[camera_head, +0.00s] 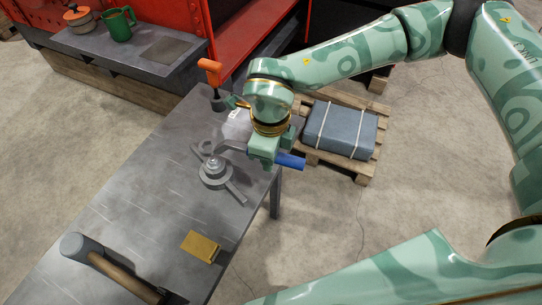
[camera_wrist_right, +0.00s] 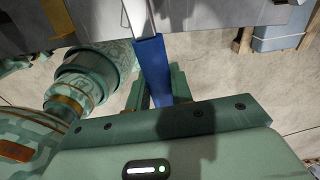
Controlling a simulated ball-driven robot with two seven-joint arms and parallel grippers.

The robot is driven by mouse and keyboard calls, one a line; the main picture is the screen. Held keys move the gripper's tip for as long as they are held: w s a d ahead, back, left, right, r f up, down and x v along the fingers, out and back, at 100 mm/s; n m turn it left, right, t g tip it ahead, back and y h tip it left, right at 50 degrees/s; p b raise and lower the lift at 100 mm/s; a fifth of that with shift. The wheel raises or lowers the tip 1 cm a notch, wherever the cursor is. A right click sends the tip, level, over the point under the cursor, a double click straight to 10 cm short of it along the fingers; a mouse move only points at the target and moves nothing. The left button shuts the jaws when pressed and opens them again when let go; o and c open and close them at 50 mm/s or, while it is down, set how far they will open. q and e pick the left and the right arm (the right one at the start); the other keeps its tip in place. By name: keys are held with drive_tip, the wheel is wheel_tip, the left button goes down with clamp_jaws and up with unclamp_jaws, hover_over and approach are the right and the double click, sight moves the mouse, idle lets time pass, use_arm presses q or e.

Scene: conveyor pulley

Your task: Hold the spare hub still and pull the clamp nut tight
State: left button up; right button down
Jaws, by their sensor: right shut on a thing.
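The grey spare hub (camera_head: 216,178) lies on the metal table, with bars sticking out. A raised round piece (camera_head: 212,164) at its middle looks like the clamp nut. My right gripper (camera_head: 274,154) is shut on the blue handle (camera_head: 291,161) of a wrench, at the table's right edge. The wrench's grey shaft (camera_head: 233,146) reaches left towards the hub; I cannot tell whether it touches the nut. In the right wrist view the blue handle (camera_wrist_right: 152,68) sits between the fingers (camera_wrist_right: 159,88), and its pale shaft runs over the table edge. My left gripper is not seen.
A hammer (camera_head: 112,268) and a yellow block (camera_head: 201,246) lie on the table's near part. An orange-handled tool (camera_head: 210,70) stands at its far end. A grey bench (camera_head: 127,58) holds a green mug (camera_head: 118,25). A strapped grey case (camera_head: 340,130) rests on a pallet.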

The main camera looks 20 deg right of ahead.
drive_tip(key=shift+r+p, duration=1.45)
drive_tip(key=shift+r, duration=0.85)
drive_tip(key=shift+f, duration=0.1)
